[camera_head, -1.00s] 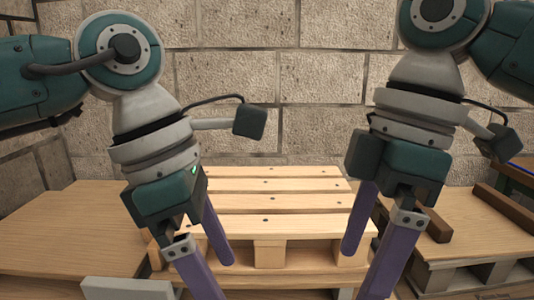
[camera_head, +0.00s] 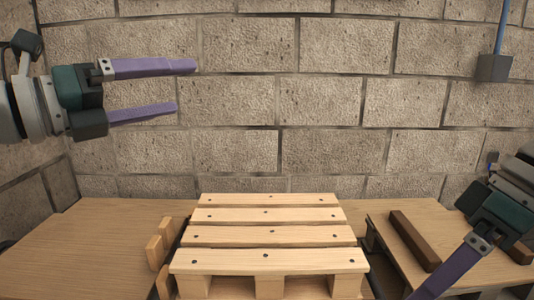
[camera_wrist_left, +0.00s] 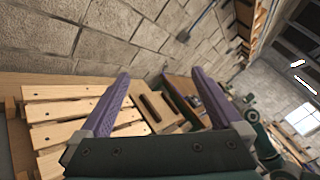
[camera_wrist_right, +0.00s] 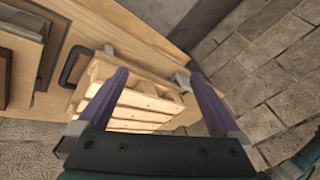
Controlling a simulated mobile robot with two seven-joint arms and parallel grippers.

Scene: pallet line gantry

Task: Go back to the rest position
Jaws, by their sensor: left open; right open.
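My left gripper (camera_head: 187,87) is raised at the upper left of the head view, level and pointing right, in front of the block wall. Its two purple fingers are apart with nothing between them, as the left wrist view (camera_wrist_left: 160,85) also shows. My right gripper (camera_head: 415,296) is low at the right edge of the head view, where only one purple finger shows clearly and its tip meets the bottom edge. In the right wrist view (camera_wrist_right: 160,80) its two fingers are apart and empty, with the pallet beyond them.
A wooden pallet (camera_head: 268,236) stands in the middle. A bare wooden table (camera_head: 80,245) is at left. A right table (camera_head: 400,270) carries dark brown bars (camera_head: 414,240). A grey box on a blue cable (camera_head: 494,68) hangs at upper right. Space above the pallet is free.

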